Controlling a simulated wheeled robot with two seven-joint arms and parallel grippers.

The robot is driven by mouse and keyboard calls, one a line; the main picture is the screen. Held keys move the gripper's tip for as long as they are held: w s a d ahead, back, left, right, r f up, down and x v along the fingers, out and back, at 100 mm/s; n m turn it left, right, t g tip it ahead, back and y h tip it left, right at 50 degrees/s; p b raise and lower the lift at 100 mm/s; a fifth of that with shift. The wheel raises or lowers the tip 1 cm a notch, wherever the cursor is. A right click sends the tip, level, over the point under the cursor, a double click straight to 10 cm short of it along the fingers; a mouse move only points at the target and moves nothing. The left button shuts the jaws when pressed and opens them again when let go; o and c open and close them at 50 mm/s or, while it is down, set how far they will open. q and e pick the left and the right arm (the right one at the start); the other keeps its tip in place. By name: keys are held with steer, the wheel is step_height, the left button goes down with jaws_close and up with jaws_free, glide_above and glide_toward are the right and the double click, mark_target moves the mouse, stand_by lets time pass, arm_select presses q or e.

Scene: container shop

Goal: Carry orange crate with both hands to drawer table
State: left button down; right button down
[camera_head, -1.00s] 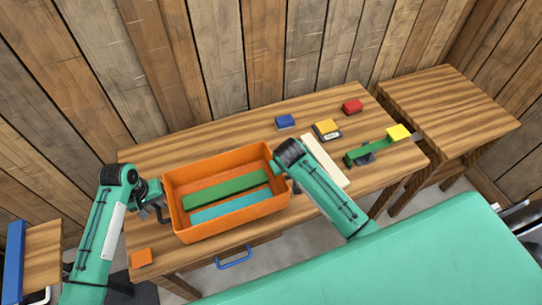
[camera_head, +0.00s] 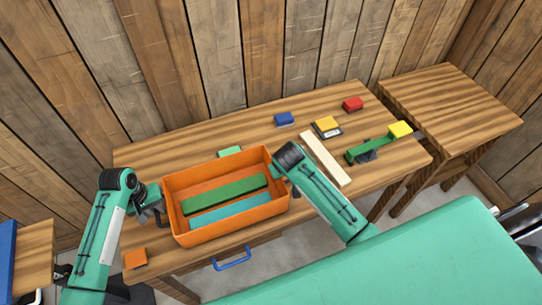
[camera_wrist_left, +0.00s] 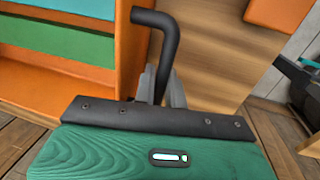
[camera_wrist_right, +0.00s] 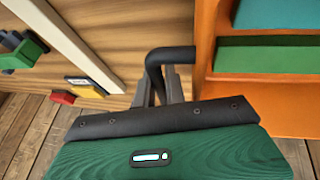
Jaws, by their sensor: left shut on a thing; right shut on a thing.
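The orange crate (camera_head: 210,236) is over the front part of the wooden drawer table (camera_head: 160,153). A green bar (camera_head: 225,194) and a teal bar (camera_head: 230,211) lie inside it. My left gripper (camera_head: 151,208) is at the crate's left end and is shut on a black handle, which shows in the left wrist view (camera_wrist_left: 160,50). My right gripper (camera_wrist_right: 163,88) is shut on the black handle (camera_wrist_right: 165,56) at the right end; in the head view my arm hides it. I cannot tell whether the crate touches the tabletop.
A green block (camera_head: 229,151) lies behind the crate, an orange block (camera_head: 136,258) at the front left. Blue (camera_head: 284,118), red (camera_head: 352,103) and yellow (camera_head: 326,124) blocks, a cream strip (camera_head: 325,158) and a green bar with yellow block (camera_head: 400,130) occupy the right. A side table (camera_head: 450,100) stands right.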

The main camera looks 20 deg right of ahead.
arm_select(q)
steer(key=shift+f+b, duration=0.3)
steer(key=shift+f, duration=0.2)
arm_select(e)
steer(key=shift+f, duration=0.5)
arm_select(q)
steer(key=c, duration=1.5)
jaws_free()
steer(key=shift+r, duration=0.1)
arm_select(e)
steer(key=c, duration=1.5)
jaws_free()
steer(key=shift+r, duration=0.1)
arm_select(q)
steer(key=shift+o, duration=0.2)
arm_select(e)
steer(key=shift+o, duration=0.2)
arm_select(q)
steer(key=shift+r, duration=0.1)
step_height(320, 180, up, 8)
steer(key=a, duration=0.1)
steer(key=shift+a+f, duration=0.2)
steer(key=shift+a, duration=0.05)
arm_select(e)
steer(key=v, duration=1.2)
arm_select(q)
steer(key=shift+s, duration=0.1)
